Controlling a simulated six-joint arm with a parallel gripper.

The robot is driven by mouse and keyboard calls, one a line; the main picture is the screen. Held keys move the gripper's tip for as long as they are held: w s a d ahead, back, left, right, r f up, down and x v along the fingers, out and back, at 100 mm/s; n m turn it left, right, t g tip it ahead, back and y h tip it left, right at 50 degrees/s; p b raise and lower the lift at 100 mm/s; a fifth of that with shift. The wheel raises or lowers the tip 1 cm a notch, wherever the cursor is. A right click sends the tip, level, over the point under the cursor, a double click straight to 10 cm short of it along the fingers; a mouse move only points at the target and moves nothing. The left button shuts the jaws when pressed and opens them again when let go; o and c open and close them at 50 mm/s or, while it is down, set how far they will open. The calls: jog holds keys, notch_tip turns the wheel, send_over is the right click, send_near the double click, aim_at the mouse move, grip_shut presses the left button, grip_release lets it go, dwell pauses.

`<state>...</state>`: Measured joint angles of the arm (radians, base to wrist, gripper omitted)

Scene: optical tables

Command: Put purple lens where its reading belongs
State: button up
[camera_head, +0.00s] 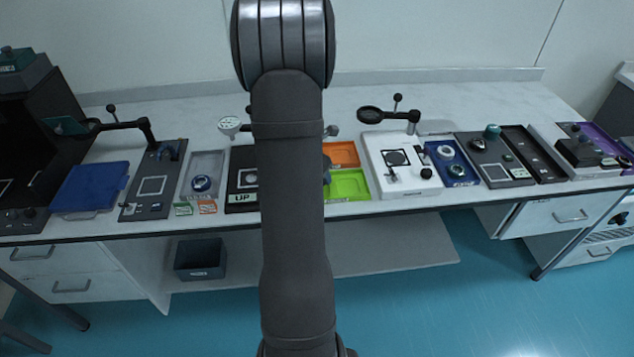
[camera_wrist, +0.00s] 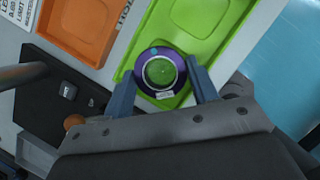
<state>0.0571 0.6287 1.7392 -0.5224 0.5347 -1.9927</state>
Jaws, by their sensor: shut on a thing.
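The purple lens (camera_wrist: 160,72) is a round ring with a purple rim, a clear middle showing green, a teal dot and a small white label. My gripper (camera_wrist: 161,86) is shut on it, one finger on each side. In the wrist view the lens is over the near end of the green tray (camera_wrist: 218,22); I cannot tell whether it touches the tray. An orange tray (camera_wrist: 80,25) lies beside the green one. In the head view the green tray (camera_head: 350,184) and orange tray (camera_head: 342,153) show right of my arm, which hides most of the gripper and the lens.
A black device marked "UP" (camera_head: 242,196) stands left of the trays, partly behind my arm. A white device with a magnifier arm (camera_head: 400,165) stands close to their right. A blue tray with lenses (camera_head: 452,166) is further right. The back strip of the table is clear.

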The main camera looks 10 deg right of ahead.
jog(key=shift+f, duration=2)
jog(key=shift+f, duration=0.1)
jog(key=o, duration=1.1)
jog(key=shift+c, duration=0.2)
jog(key=v, duration=1.2)
jog(key=x, duration=1.2)
jog(key=shift+r, duration=1.15)
